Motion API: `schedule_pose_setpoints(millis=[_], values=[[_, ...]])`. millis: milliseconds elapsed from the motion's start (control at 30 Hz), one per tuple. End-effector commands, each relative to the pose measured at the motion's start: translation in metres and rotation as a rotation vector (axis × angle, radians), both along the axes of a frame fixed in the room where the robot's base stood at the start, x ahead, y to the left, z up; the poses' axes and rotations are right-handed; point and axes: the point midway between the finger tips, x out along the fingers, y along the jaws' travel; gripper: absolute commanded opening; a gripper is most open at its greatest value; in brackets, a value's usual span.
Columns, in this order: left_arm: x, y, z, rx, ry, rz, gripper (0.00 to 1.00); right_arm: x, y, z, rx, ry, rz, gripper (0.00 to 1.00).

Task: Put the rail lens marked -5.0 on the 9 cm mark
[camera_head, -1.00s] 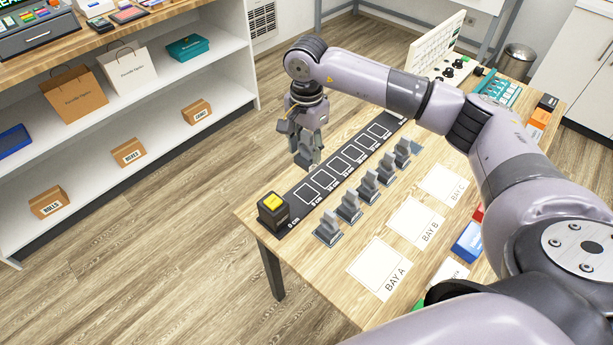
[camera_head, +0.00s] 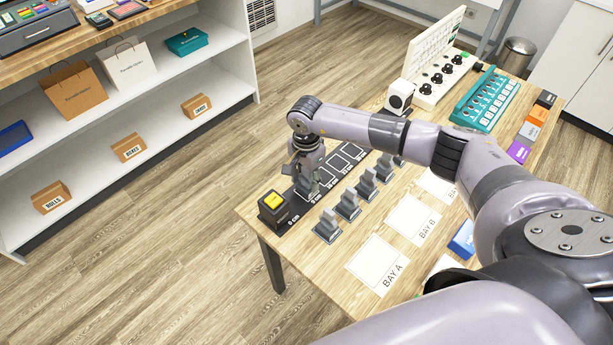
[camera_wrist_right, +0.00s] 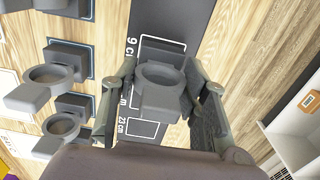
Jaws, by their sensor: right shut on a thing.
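My right gripper (camera_head: 308,186) is over the near end of the black rail (camera_head: 294,209), just beyond the black box with a yellow top. In the right wrist view my right gripper (camera_wrist_right: 160,92) is shut on a grey rail lens (camera_wrist_right: 160,75) with a ring-shaped top. The lens's dark base shows inside the white outline beside the 9 cm mark (camera_wrist_right: 133,48). I cannot tell whether the base touches the rail. No lens power is legible, so I cannot confirm -5.0. My left gripper is not in view.
Several grey lenses, the nearest one (camera_head: 328,225) among them, stand in a row right of the rail. The black box (camera_head: 273,211) sits at the 0 cm end. White bay cards (camera_head: 378,265) lie on the table (camera_head: 345,312). A teal tray (camera_head: 486,98) stands farther back.

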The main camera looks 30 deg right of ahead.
Motion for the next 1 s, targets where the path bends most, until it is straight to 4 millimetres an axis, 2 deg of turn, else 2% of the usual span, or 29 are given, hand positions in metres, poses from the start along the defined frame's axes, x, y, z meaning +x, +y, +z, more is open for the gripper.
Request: schedule_pose_setpoints(millis=[167, 200, 467, 800, 867, 1000], values=[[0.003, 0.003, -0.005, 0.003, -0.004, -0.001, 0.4, 0.0, 0.0, -0.004, 0.0, -0.001, 0.0, 0.09], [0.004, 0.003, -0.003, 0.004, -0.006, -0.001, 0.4, 0.0, 0.0, -0.002, 0.0, 0.0, 0.0, 0.43], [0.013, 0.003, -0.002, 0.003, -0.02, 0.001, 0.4, 0.0, 0.0, -0.002, 0.0, 0.0, -0.001, 0.6], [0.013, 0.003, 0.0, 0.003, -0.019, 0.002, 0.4, 0.0, 0.0, 0.0, 0.0, 0.0, -0.001, 0.61], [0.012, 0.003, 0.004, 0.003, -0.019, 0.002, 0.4, 0.0, 0.0, 0.004, 0.0, 0.0, -0.001, 0.61], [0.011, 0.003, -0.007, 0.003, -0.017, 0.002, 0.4, 0.002, -0.001, 0.021, 0.0, -0.006, 0.0, 0.61]])
